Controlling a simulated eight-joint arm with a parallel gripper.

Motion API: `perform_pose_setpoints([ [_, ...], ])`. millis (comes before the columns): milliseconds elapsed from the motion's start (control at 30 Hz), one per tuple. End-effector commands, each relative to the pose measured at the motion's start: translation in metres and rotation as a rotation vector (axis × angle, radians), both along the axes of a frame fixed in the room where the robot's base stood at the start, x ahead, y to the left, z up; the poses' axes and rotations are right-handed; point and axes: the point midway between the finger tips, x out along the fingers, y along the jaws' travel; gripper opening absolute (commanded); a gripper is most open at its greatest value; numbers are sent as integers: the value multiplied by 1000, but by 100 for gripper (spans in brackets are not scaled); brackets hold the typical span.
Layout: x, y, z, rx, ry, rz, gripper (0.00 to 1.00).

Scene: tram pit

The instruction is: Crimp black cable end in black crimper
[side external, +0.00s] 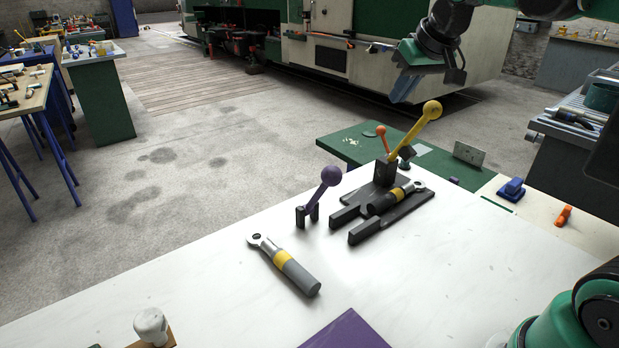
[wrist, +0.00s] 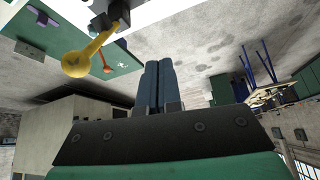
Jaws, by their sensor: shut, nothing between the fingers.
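The black crimper (side external: 385,173) stands on the white table, with a yellow ball-ended lever (side external: 422,125) raised at a slant. The black cable end (side external: 393,199), with a yellow band and a metal eye, lies in the crimper between its dark bars. My gripper (side external: 402,90) is shut and empty, above and behind the lever, apart from it. In the wrist view my blue-grey fingers (wrist: 158,72) are together, and the yellow lever (wrist: 77,64) shows at upper left. The cable end cannot be made out there.
A grey cable end (side external: 285,264) lies on the white table (side external: 210,285). A purple-balled lever (side external: 328,180) stands left of the crimper. An orange-balled lever (side external: 382,134) is behind it. A blue item (side external: 511,188) and an orange item (side external: 564,215) lie right.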

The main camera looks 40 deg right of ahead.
Motion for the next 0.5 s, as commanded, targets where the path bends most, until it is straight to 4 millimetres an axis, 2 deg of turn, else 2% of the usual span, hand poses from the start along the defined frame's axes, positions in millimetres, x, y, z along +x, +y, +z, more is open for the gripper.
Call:
perform_pose_setpoints([
  [33,9,-23,15,8,13,-47,0],
  [100,17,-52,30,22,28,-100,0],
  [233,22,-96,48,43,49,-177,0],
  [333,22,-117,54,55,60,-214,0],
  [500,21,-131,56,64,66,-237,0],
])
